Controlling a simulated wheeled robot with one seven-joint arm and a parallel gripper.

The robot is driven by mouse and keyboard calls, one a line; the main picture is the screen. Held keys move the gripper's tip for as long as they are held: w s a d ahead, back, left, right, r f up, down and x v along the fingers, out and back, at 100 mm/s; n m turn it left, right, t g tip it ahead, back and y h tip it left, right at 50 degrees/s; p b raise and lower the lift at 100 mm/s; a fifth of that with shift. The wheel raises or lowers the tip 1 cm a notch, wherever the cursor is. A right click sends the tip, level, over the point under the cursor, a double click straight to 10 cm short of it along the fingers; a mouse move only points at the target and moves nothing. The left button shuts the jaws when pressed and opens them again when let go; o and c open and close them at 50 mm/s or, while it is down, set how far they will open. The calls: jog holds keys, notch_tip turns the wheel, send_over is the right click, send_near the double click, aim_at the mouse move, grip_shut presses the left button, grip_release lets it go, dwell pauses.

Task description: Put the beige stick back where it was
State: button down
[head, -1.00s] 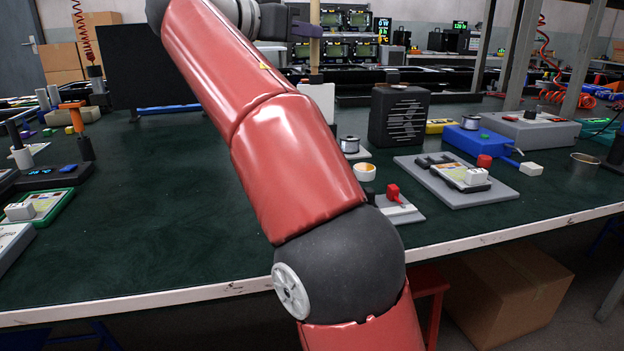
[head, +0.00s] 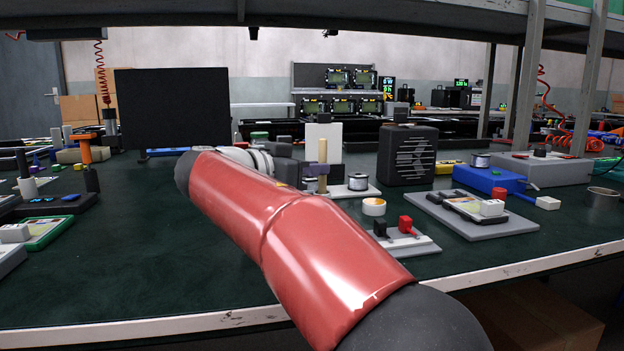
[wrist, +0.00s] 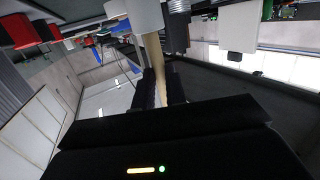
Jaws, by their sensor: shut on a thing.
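The beige stick (head: 322,151) stands upright in my gripper (head: 317,171), at the middle of the bench. In the wrist view the stick (wrist: 153,55) runs away from between the two dark fingers (wrist: 160,88), which are closed on it. A pale grey cylindrical thing (wrist: 147,14) shows near its far end.
A white upright panel (head: 324,132) is behind the stick. A wire spool (head: 358,182) and a tape roll (head: 374,206) are to its right, with a black ventilated box (head: 408,155) beyond. A dark screen (head: 172,108) stands left. Open green bench (head: 130,240) lies left of my arm.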

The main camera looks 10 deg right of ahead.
jog(key=shift+f, duration=0.45)
jog(key=shift+f, duration=0.1)
jog(key=shift+f+b, duration=0.35)
jog(key=shift+b, duration=0.2)
jog(key=shift+f+b, duration=0.3)
jog(key=shift+b, duration=0.05)
jog(key=c, duration=1.4)
grip_release()
jog(key=shift+f, duration=0.15)
jog(key=shift+c, duration=0.2)
jog(key=shift+r+p, duration=0.4)
jog(key=shift+p, duration=0.2)
jog(key=r+p+v, duration=0.1)
jog(key=v, duration=1.1)
